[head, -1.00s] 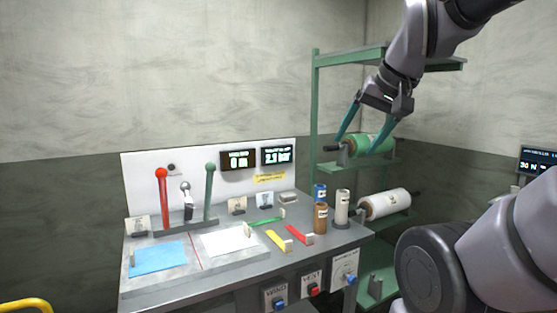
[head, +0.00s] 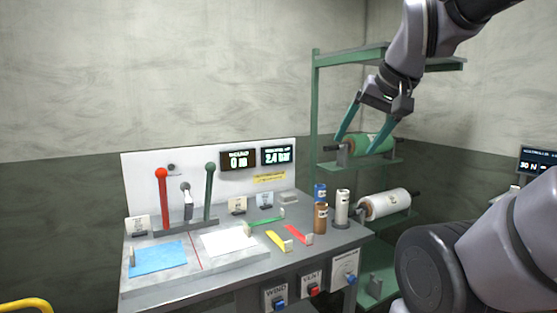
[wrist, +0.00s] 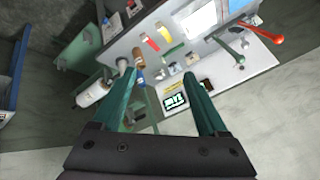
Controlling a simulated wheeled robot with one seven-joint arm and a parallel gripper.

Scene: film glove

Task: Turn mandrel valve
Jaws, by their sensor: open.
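A white plate with a dial face (head: 345,262) and a blue knob (head: 349,279) is on the bench's front right; its small lettering looks like a valve label but is not clearly readable. A dark display (head: 277,156) on the back panel reads about 2.4 bar. My gripper (head: 354,146) is open, its two teal fingers pointing down, high at the right in front of the green shelf rack. It holds nothing. In the wrist view, the open fingers (wrist: 160,74) have only the distant bench and display between them. The gripper is well above and apart from the knob.
Two more front switch boxes, marked WIND (head: 275,297) and VENT (head: 311,284), sit left of the dial. Bottles (head: 321,218), levers (head: 163,200) and coloured strips (head: 277,240) stand or lie on the bench.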

